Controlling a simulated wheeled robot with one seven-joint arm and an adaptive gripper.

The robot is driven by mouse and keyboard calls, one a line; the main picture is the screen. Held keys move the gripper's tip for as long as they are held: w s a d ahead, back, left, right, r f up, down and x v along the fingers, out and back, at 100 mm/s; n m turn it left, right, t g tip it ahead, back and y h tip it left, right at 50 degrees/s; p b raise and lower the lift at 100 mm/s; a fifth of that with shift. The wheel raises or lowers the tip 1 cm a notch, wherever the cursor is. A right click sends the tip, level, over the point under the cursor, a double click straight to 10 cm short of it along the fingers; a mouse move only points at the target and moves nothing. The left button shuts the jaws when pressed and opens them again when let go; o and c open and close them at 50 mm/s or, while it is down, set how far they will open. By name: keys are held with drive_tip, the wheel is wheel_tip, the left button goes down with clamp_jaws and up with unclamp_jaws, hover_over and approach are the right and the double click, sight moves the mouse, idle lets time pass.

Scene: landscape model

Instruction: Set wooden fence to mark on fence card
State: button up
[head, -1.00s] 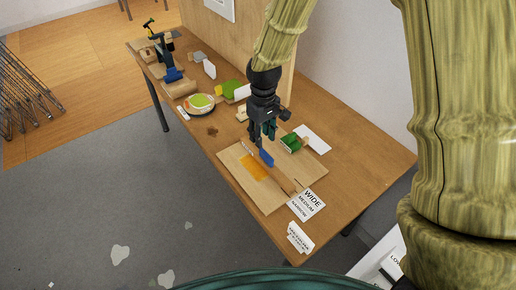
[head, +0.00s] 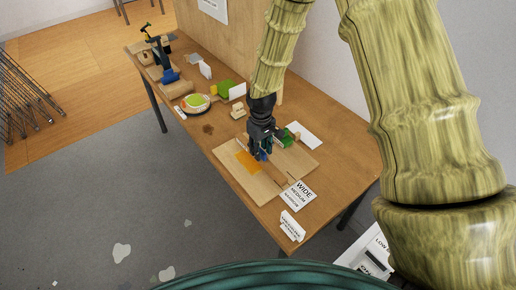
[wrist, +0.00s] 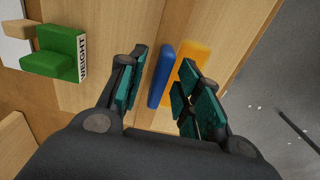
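A blue bar stands between the fingers of my gripper in the wrist view (wrist: 161,74). My gripper (wrist: 163,88) is open around it, with a gap visible on the left side. In the head view my gripper (head: 261,155) is low over the wooden board (head: 258,194) and mostly hides the bar. A wooden strip, apparently the fence (head: 273,176), lies on the board beside the gripper. The fence card (head: 298,194), lettered WIDE, MEDIUM and NARROW, is at the board's front right edge. An orange patch (head: 247,161) is left of the gripper; it also shows in the wrist view (wrist: 190,55).
A green block marked WEIGHT (wrist: 58,54) stands behind the board, near a white sheet (head: 304,135). A folded white card (head: 293,226) stands at the table's near end. A plate (head: 196,103) and other items are farther left.

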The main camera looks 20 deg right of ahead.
drive_tip(key=shift+w+a+f, duration=0.1)
drive_tip(key=shift+w+f, duration=0.1)
drive_tip(key=shift+w, duration=0.05)
drive_tip(key=shift+s+a+r, duration=0.1)
drive_tip(key=shift+s+r, duration=0.1)
drive_tip(key=shift+c, duration=0.8)
clamp_jaws()
drive_tip(key=shift+w+d, duration=0.25)
drive_tip(key=shift+d, duration=0.5)
drive_tip(key=shift+w+d, duration=0.25)
drive_tip(key=shift+d, duration=0.5)
drive_tip(key=shift+o, duration=0.8)
unclamp_jaws()
drive_tip(key=shift+f, duration=0.1)
